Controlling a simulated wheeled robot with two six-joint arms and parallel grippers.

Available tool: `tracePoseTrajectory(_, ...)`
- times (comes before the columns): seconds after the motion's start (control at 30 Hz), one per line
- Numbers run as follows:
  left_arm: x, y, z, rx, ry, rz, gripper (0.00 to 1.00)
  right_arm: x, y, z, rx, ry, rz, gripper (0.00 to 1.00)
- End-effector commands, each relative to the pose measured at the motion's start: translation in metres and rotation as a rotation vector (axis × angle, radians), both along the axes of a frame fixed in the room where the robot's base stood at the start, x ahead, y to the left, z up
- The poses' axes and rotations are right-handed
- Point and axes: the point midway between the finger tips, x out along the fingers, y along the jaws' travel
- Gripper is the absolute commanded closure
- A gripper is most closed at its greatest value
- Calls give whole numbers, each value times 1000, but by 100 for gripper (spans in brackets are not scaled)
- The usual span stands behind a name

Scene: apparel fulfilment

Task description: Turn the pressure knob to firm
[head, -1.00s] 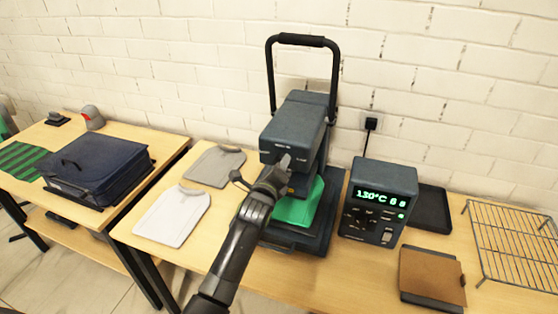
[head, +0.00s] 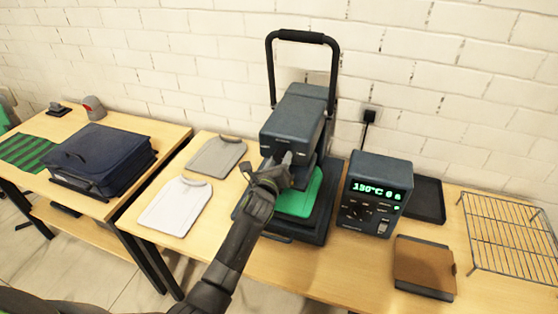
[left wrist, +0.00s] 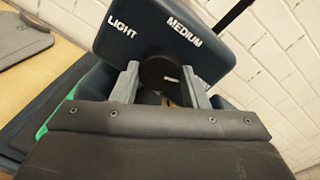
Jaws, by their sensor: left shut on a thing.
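The heat press (head: 295,118) stands on the table with its dark head above a green garment (head: 300,195). The round black pressure knob (left wrist: 160,74) is on the front face of the press head. My left gripper (head: 284,162) is at that face; in the left wrist view its two fingers (left wrist: 158,84) are shut on the knob, one on each side. The labels LIGHT and MEDIUM show above the knob. My right gripper is not in view.
A control box (head: 372,194) with a lit green display stands right of the press. Grey (head: 216,157) and white (head: 176,205) garments lie to its left. A brown pad (head: 424,265), a black tray (head: 427,201) and a wire rack (head: 510,232) are at right.

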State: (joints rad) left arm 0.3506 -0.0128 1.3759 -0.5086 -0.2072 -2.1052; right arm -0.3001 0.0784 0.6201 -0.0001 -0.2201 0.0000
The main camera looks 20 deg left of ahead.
Motion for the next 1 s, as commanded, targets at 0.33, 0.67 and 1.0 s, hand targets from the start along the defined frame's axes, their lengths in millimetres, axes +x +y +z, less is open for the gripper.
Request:
tracePoseTrajectory(0.33, 0, 0, -1, 3, 2, 1, 43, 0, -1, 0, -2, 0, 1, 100)
tracePoseTrajectory(0.67, -1, 0, 0, 1, 1, 0, 38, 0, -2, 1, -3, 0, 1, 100)
tracePoseTrajectory(1.0, -42, 0, 3, -3, 5, 2, 38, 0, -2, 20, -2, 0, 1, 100)
